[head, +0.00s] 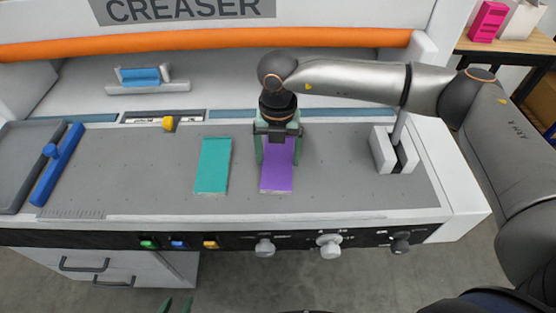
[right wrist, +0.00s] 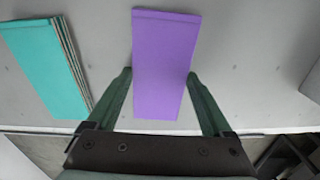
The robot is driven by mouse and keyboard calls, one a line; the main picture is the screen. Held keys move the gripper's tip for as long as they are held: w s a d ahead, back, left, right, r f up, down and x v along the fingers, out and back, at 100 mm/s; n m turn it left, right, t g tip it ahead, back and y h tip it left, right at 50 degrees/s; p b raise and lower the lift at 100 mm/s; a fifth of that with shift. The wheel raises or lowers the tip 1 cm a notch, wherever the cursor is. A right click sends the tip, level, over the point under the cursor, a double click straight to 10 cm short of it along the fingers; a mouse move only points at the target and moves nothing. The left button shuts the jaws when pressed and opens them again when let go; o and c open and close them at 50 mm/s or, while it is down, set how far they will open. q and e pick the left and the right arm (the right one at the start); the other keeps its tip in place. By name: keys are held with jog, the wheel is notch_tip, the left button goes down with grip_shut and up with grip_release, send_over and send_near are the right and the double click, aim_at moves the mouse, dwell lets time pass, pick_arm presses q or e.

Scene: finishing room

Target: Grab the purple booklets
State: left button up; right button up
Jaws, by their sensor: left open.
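The purple booklets (head: 277,178) lie flat on the grey bed of the creaser. In the right wrist view the purple cover (right wrist: 165,65) shows from above, so I cannot tell how many are stacked. My right gripper (head: 277,158) is over them, pointing down, with its green fingers apart.
A teal booklet stack (head: 213,165) lies just left of the purple one. A blue bar handle (head: 57,165) and grey tray (head: 22,160) are at the left. A white block with a slot (head: 393,152) stands at the right. Knobs (head: 329,245) line the front edge.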

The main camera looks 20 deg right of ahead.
jog(key=c, duration=0.9)
jog(key=shift+r, duration=0.1)
